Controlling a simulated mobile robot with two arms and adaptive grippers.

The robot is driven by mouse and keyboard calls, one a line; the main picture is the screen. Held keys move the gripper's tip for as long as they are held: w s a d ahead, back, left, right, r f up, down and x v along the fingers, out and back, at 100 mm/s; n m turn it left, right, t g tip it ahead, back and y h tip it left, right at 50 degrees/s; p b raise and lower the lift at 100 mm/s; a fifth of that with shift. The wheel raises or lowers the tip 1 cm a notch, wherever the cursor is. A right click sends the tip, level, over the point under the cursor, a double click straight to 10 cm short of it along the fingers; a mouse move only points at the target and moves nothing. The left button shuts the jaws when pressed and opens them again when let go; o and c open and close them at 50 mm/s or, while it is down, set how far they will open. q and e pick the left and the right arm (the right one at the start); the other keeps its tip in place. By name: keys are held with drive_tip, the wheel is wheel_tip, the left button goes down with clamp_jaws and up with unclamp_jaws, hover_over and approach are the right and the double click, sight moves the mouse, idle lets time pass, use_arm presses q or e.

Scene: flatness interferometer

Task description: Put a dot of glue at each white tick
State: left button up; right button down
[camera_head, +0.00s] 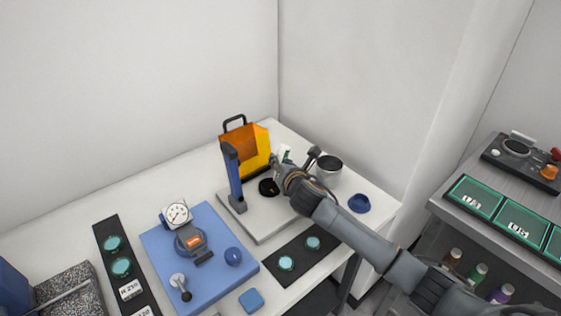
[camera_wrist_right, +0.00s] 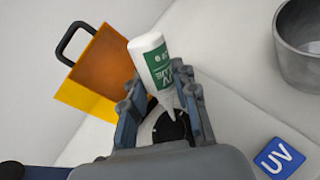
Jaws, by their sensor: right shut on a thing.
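My right gripper (camera_head: 279,163) is over the pale grey base plate (camera_head: 262,229). In the right wrist view, the right gripper (camera_wrist_right: 163,110) is shut on a white glue bottle (camera_wrist_right: 151,58) with a green label. The bottle is tilted, its nozzle between the fingers and pointing at a black round part (camera_wrist_right: 178,130) below. A pale mark shows on that part, partly hidden by the fingers; I cannot make out single ticks. In the head view, the glue bottle (camera_head: 284,153) shows just behind the gripper and the black round part (camera_head: 268,187) lies on the plate. My left gripper is not in view.
A blue post (camera_head: 234,178) and an orange shield (camera_head: 254,146) stand left of and behind the gripper. A metal cup (camera_head: 328,171) and a blue cap (camera_head: 359,203) are to the right. A blue fixture board (camera_head: 215,275) lies left. A blue UV block (camera_wrist_right: 280,158) is near the gripper.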

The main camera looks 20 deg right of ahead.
drive_tip(key=shift+f, duration=0.45)
idle(0.4)
drive_tip(key=shift+r, duration=0.1)
idle(0.8)
drive_tip(key=shift+r+p, duration=1.7)
drive_tip(key=shift+p, duration=0.45)
